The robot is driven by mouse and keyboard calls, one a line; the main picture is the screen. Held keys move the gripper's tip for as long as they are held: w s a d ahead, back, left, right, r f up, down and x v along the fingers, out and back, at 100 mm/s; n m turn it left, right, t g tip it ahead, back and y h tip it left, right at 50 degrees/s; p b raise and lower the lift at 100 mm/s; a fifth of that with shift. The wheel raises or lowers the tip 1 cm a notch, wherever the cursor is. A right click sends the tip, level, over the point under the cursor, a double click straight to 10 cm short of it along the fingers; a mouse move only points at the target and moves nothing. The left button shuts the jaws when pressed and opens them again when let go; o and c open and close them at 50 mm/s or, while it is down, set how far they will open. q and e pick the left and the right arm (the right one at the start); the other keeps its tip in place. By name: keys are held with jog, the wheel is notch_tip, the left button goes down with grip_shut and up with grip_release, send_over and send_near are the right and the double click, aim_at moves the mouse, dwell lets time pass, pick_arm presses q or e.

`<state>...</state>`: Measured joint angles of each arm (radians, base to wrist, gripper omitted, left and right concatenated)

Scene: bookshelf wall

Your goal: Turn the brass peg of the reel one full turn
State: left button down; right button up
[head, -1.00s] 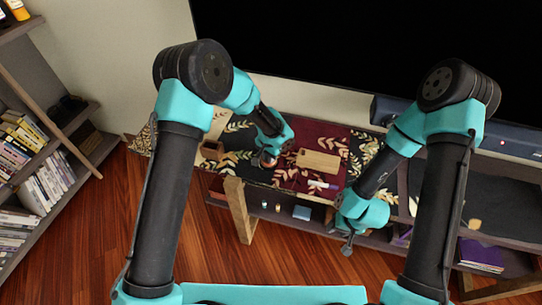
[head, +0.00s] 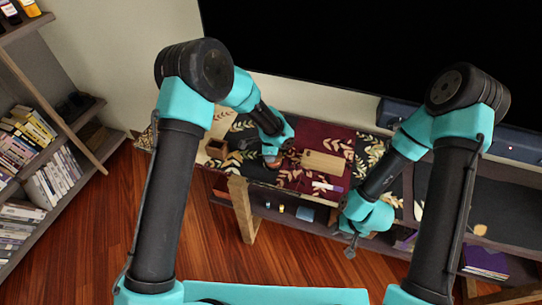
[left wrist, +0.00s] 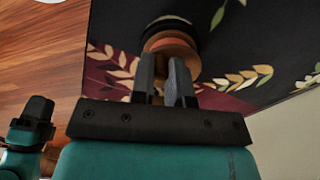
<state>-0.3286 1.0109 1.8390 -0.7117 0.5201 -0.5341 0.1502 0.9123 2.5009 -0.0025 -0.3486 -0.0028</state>
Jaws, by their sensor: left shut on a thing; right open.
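The reel (left wrist: 172,42) is a round, reddish-brown piece that stands on the dark leaf-patterned cloth. In the head view the reel (head: 271,163) shows small under my left gripper (head: 270,152). In the left wrist view my left gripper (left wrist: 165,75) has its two dark fingers close together over the reel's near side. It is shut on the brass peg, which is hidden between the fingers. My right gripper (head: 350,246) is open and empty, in front of the shelf unit's edge and apart from the reel.
A wooden board (head: 323,161) lies right of the reel on the cloth. A small brown box (head: 216,148) stands left of it. A white marker-like item (head: 326,187) lies near the front edge. A large black screen (head: 400,60) rises behind.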

pick_arm(q)
jog(key=shift+m, duration=0.5)
jog(key=c, duration=1.1)
grip_release()
notch_tip(320, 180, up, 17)
jog(key=shift+r, duration=0.2)
